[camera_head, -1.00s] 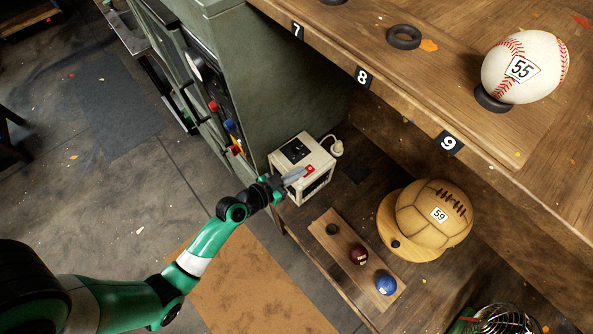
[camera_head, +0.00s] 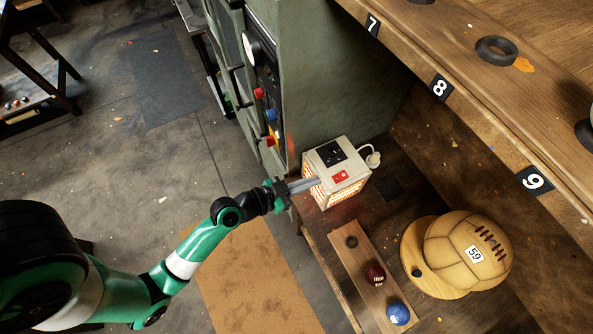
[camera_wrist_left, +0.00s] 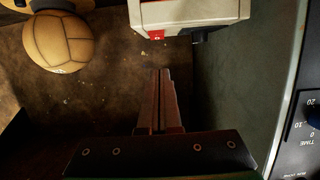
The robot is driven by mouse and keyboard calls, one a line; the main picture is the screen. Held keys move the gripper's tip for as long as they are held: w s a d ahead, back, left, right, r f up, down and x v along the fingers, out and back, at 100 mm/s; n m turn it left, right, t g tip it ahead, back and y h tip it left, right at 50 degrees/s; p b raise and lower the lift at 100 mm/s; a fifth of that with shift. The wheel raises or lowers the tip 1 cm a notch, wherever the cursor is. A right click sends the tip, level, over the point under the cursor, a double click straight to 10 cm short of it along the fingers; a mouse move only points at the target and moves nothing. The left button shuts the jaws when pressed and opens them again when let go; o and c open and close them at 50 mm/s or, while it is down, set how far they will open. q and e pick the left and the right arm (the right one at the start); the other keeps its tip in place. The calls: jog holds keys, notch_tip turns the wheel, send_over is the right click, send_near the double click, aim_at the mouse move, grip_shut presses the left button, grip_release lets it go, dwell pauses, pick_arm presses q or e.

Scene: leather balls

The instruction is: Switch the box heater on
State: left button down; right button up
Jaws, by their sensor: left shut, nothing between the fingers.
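The box heater (camera_head: 330,168) is a small cream box on the low wooden shelf beside the green cabinet. Its front grille glows orange. A red switch (camera_head: 340,176) sits on its top, next to a black panel. My left gripper (camera_head: 318,181) is shut and empty, with its fingertips at the near left side of the heater. I cannot tell whether they touch it. In the left wrist view the shut fingers (camera_wrist_left: 160,74) point toward the heater (camera_wrist_left: 195,14), and its red switch (camera_wrist_left: 156,36) shows above and left of them. My right gripper is not in view.
The green cabinet (camera_head: 335,90) with knobs and a dial stands behind the heater. A tan ball marked 59 (camera_head: 455,255) rests on a round stand at the right. A small board (camera_head: 352,262) holds a dark red and a blue ball. A higher shelf overhangs at right.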

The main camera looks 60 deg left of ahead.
pick_arm(q)
jog(key=v, duration=0.4)
jog(key=shift+s+f+b, duration=0.15)
jog(key=shift+f+b, duration=0.1)
jog(key=shift+b, duration=0.1)
